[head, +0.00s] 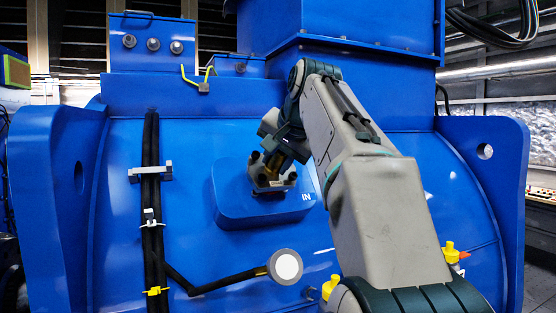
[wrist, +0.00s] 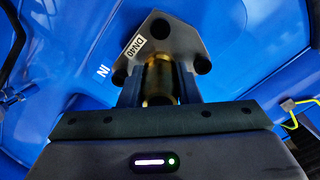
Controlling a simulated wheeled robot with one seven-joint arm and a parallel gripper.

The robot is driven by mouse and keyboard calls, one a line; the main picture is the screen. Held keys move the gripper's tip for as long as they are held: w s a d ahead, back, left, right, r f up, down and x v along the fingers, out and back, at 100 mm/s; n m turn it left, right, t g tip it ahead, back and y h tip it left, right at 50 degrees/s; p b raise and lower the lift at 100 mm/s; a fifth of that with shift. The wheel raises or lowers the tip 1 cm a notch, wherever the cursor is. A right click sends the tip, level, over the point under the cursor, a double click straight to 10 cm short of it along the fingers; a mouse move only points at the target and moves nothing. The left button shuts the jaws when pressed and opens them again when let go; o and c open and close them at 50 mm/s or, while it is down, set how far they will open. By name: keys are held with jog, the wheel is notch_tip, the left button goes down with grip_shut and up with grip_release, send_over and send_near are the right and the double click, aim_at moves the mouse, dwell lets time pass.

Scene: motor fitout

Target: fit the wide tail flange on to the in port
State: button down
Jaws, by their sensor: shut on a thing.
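The wide tail flange is a grey angular plate (wrist: 185,50) with a DN40 label, dark round spots near its corners and a brass tail (wrist: 158,80). In the head view the flange (head: 272,186) lies over the blue raised pad (head: 232,210) marked IN. My gripper (head: 272,160) is shut on the brass tail; its two fingers flank the tail in the wrist view (wrist: 159,88). The flange covers the in port's opening, so I cannot see it. I cannot tell whether the plate touches the port face.
Black cables (head: 150,200) run down the blue motor housing to the left. A round white-faced disc (head: 286,267) sits below the pad on a black cable. Yellow-capped fittings (head: 450,252) are at lower right. A yellow-green wire (head: 205,76) is above the pad.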

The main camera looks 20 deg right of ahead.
jog(key=shift+w+f, duration=0.35)
jog(key=shift+w, duration=0.2)
jog(key=c, duration=1)
grip_release()
jog(key=shift+s, duration=0.15)
jog(key=shift+f, duration=0.3)
jog(key=v, duration=1.4)
jog(key=shift+r, duration=0.15)
